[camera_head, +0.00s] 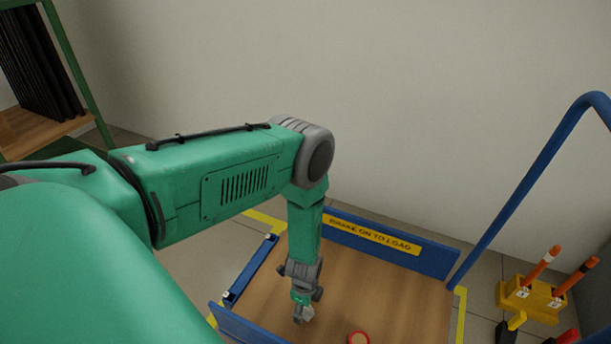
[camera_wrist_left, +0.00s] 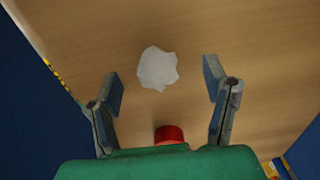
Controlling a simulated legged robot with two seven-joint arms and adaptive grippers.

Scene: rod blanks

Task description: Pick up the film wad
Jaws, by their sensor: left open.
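The film wad (camera_wrist_left: 157,68) is a small, crumpled white piece lying on the wooden deck (camera_wrist_left: 265,55) in the left wrist view. It sits between the lines of my two fingers, slightly beyond their tips. My left gripper (camera_head: 302,313) points down over the deck in the head view, with its fingers apart and nothing held. A pale patch at the fingertips there may be the wad, mostly hidden by the gripper. I cannot tell the height left between fingertips and wad. My right gripper is not in view.
A red ring (camera_head: 359,338) lies on the deck right of the gripper. Blue side panels (camera_head: 400,250) edge the deck, with a blue handle rail (camera_head: 530,185) at right. The deck's right part is clear.

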